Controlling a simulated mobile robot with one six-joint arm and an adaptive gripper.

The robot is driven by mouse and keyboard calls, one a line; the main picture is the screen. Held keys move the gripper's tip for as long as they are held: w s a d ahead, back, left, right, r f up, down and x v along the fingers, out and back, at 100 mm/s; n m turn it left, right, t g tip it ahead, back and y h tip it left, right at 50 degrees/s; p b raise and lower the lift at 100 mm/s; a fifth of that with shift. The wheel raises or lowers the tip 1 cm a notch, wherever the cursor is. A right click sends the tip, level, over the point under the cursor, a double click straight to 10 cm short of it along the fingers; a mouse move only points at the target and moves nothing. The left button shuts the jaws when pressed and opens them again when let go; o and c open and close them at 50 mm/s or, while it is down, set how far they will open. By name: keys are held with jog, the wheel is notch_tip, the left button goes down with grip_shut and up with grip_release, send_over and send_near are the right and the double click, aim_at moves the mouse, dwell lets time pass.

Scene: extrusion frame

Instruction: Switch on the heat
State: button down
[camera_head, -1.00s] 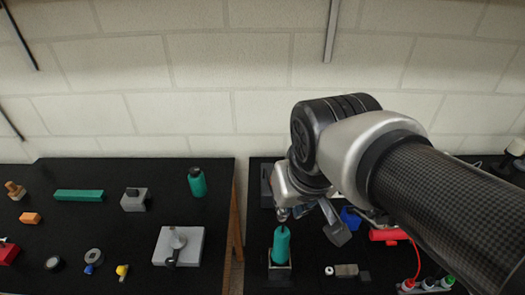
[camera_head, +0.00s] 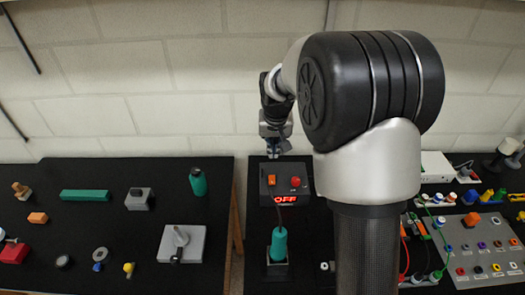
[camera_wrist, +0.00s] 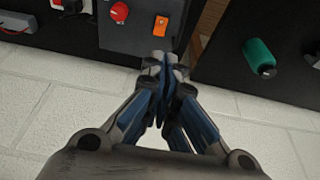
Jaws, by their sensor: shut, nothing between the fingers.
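A dark grey control box (camera_head: 287,170) stands on the right-hand black table. It has an orange rocker switch (camera_head: 272,181), a red knob (camera_head: 295,182) and a red display reading OFF (camera_head: 285,199). My gripper (camera_head: 273,154) is shut and empty just beyond the box's far edge. In the wrist view, the shut fingertips (camera_wrist: 165,62) appear close to the box (camera_wrist: 138,38), next to the orange switch (camera_wrist: 160,26); I cannot tell if they touch the box. The red knob (camera_wrist: 119,12) also shows there. A cable runs from the box to a teal-handled tool (camera_head: 279,245) upright in a holder.
A gap separates this table from the left-hand table (camera_head: 100,225), which holds a teal cylinder (camera_head: 198,181) and several small parts. A grey panel (camera_head: 482,246) with coloured buttons lies at right. My arm hides the table's middle. A block wall stands behind.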

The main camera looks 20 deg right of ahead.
jog(key=shift+w+d+f, duration=0.2)
jog(key=shift+w+f, duration=0.3)
jog(key=shift+f, duration=0.05)
jog(key=shift+w+d+f, duration=0.2)
jog(key=shift+w+f, duration=0.25)
jog(key=shift+f, duration=0.1)
jog(key=shift+f, duration=0.1)
jog(key=b, duration=0.2)
send_near(271, 175)
jog(key=x, duration=0.5)
jog(key=shift+w+f+b, duration=0.1)
jog(key=shift+f+b, duration=0.3)
jog(key=shift+f, duration=0.15)
jog(key=shift+r, duration=0.15)
